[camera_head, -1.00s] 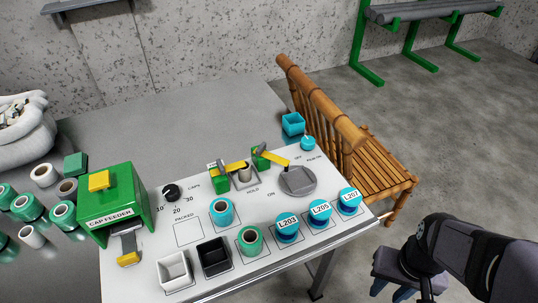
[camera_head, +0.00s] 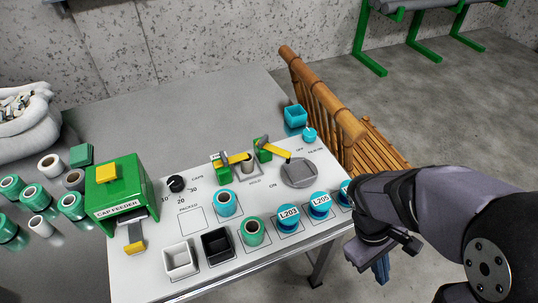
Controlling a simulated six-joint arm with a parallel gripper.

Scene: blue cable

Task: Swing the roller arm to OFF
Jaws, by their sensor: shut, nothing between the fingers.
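A yellow arm with a dark tip (camera_head: 276,153) reaches right from a green bracket (camera_head: 262,150). Its tip is at the upper left edge of a grey disc (camera_head: 299,174), with ON printed to the disc's left and OFF above it. A second yellow arm (camera_head: 235,158) from another green bracket (camera_head: 221,166) reaches toward a small spool near the HOLD label. I cannot tell for sure which one is the roller arm. My gripper (camera_head: 381,270) is shut and empty, off the right side of the white panel, well away from both yellow arms.
Blue spools L203 (camera_head: 288,218) and L205 (camera_head: 320,205) stand near the panel's front right edge; my arm partly covers another blue one. A teal knob (camera_head: 309,134) and teal box (camera_head: 295,115) are behind the disc.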

